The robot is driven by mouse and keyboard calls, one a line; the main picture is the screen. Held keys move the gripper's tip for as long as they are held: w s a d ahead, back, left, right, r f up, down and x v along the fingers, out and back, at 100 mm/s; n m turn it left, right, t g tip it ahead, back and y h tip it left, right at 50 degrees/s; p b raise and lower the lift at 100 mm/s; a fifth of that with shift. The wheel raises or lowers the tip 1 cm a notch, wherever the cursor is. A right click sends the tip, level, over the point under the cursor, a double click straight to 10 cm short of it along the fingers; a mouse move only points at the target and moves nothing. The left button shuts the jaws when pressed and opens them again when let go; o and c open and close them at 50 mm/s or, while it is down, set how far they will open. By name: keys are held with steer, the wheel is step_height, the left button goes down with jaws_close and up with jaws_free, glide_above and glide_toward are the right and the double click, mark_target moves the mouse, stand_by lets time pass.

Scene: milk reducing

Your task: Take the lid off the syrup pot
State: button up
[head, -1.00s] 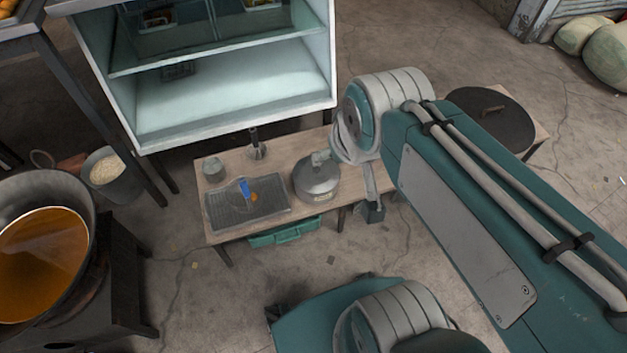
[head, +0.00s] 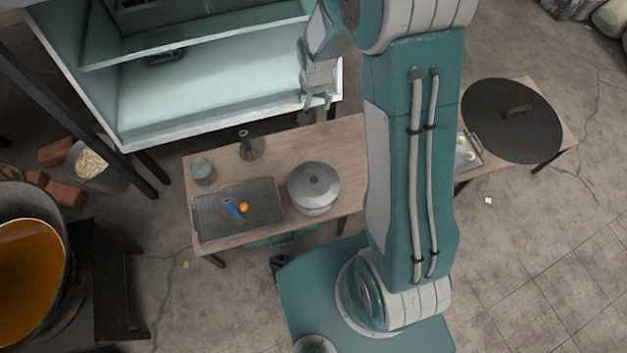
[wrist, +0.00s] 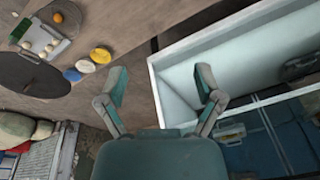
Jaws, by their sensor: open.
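A round metal pot (head: 313,203) stands on the low wooden table, right of the wire rack. A grey domed lid (head: 322,177) with a small dark knob sits on top of it. My gripper (head: 316,106) is raised behind the pot, near the front edge of the cabinet, apart from the lid. Its fingers are spread and empty, pointing down in the head view. In the wrist view, my gripper (wrist: 162,84) shows two parted fingers with nothing between them. The pot and its lid are not seen in the wrist view.
The wire rack (head: 262,214) holds a blue item and an orange piece. A grey cup (head: 203,171) and a dark upright stand (head: 249,150) are behind it. The cabinet (head: 215,100) rises behind the table. A dark round board (head: 511,120) lies at right. A syrup-filled pan (head: 30,270) is at left.

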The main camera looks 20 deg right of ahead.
step_height(320, 180, down, 16)
steer(key=m+g, duration=0.1)
steer(key=m, duration=0.1)
steer(key=m+g, duration=0.1)
glide_toward(314, 179)
steer(key=f, duration=0.5)
steer(key=shift+d+f, duration=0.25)
steer(key=shift+d, duration=0.15)
steer(key=shift+w+a+f, duration=0.1)
steer(key=shift+a+f, duration=0.1)
steer(key=shift+f, duration=1.1)
steer(key=shift+w+a+f, duration=0.1)
steer(key=shift+a+f, duration=0.1)
steer(key=shift+f, duration=1.1)
jaws_close()
